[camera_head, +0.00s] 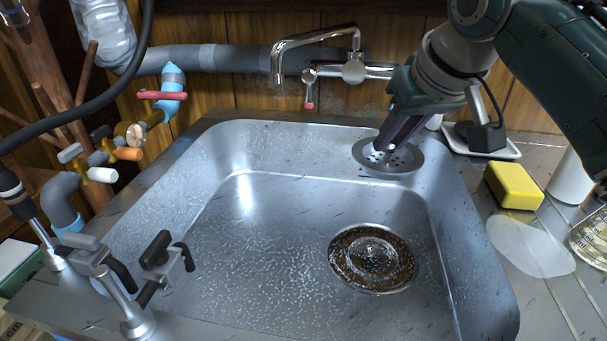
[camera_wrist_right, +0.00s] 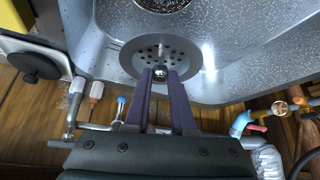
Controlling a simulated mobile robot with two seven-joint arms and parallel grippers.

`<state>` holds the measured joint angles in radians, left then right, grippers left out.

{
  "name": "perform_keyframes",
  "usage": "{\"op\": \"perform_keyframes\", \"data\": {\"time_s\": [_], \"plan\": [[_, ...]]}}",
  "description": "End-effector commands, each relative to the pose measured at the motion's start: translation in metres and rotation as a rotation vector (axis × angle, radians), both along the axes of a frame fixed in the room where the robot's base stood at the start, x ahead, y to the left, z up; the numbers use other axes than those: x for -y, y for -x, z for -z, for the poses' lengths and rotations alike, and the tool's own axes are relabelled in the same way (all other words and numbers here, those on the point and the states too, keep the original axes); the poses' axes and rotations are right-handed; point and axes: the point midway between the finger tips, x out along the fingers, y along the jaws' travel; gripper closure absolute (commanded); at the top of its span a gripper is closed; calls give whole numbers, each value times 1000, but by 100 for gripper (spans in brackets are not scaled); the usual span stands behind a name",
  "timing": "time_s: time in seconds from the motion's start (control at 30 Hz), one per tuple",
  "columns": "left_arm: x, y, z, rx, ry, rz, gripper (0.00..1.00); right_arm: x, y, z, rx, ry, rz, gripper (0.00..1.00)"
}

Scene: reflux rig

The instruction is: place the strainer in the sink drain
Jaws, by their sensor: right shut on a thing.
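The strainer (camera_head: 404,160) is a round grey metal disc with small holes and a central knob. My right gripper (camera_head: 385,147) is shut on that knob and holds the strainer over the back right part of the sink. In the right wrist view the strainer (camera_wrist_right: 160,58) sits at the tips of the dark fingers (camera_wrist_right: 161,78). The sink drain (camera_head: 373,258) is a round, rusty-brown opening with a metal rim in the right part of the sink floor. Its edge also shows in the wrist view (camera_wrist_right: 163,4). My left gripper is not in view.
The steel sink (camera_head: 245,260) is otherwise empty. A chrome faucet (camera_head: 320,55) stands behind it. A yellow sponge (camera_head: 514,185) lies on the right counter. Valves and pipes (camera_head: 100,160) crowd the left, and clamps (camera_head: 150,265) stand at the front left rim.

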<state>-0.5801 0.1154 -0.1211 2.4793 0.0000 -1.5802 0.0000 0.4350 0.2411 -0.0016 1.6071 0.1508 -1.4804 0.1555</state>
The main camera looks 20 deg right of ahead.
Motion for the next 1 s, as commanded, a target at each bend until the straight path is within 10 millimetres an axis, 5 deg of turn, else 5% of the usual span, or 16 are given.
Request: {"op": "perform_keyframes", "data": {"time_s": [0.27, 0.63, 1.0], "plan": [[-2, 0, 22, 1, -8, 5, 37, 9, 8, 51, -2, -1, 12, 100], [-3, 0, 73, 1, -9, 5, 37, 9, 7, 157, -1, -2, 12, 100], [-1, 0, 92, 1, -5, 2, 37, 9, 7, 193, 1, -2, 11, 100]]}}
